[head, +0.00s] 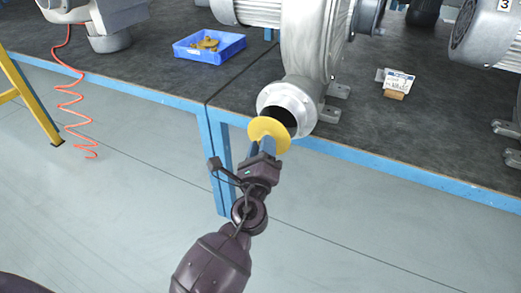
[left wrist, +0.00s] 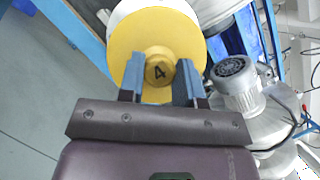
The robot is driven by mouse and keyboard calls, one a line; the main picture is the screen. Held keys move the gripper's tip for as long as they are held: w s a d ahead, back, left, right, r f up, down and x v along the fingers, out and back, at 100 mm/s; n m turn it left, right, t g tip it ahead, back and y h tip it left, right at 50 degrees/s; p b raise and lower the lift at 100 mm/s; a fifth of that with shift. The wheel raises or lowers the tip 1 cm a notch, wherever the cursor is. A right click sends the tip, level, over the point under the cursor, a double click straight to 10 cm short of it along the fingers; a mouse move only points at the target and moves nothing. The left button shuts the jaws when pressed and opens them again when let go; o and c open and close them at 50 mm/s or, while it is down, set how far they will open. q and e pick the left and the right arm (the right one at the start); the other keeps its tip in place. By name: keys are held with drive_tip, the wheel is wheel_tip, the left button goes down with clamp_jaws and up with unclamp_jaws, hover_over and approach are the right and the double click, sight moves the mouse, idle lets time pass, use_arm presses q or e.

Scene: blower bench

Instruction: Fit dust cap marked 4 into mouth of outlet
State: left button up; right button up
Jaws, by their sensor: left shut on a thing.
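The yellow dust cap (head: 268,131) is a round disc with a knob, held just in front of the outlet. In the left wrist view the cap (left wrist: 180,38) shows a black 4 on its knob. My left gripper (head: 262,152) is shut on the knob; its two blue fingers (left wrist: 160,88) stand on either side of it. The outlet (head: 291,98) is a silver flanged pipe on the blower, facing the bench's front edge. Its dark mouth shows partly beside the cap's right edge. The cap overlaps the mouth's lower left in the head view and looks tilted to it; contact cannot be told.
A blue bin (head: 210,46) with several yellow parts stands on the dark bench (head: 150,55), left of the blower (head: 312,40). Another machine (head: 490,35) is at far right. The floor in front is clear.

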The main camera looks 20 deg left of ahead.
sight(272, 134)
use_arm(q)
drive_tip(key=shift+w, duration=1.85)
drive_tip(key=shift+w, duration=0.1)
drive_tip(key=shift+w, duration=0.4)
drive_tip(key=shift+w, duration=0.15)
drive_tip(key=shift+w+b, duration=0.25)
drive_tip(key=shift+b, duration=0.05)
drive_tip(key=shift+d, duration=0.1)
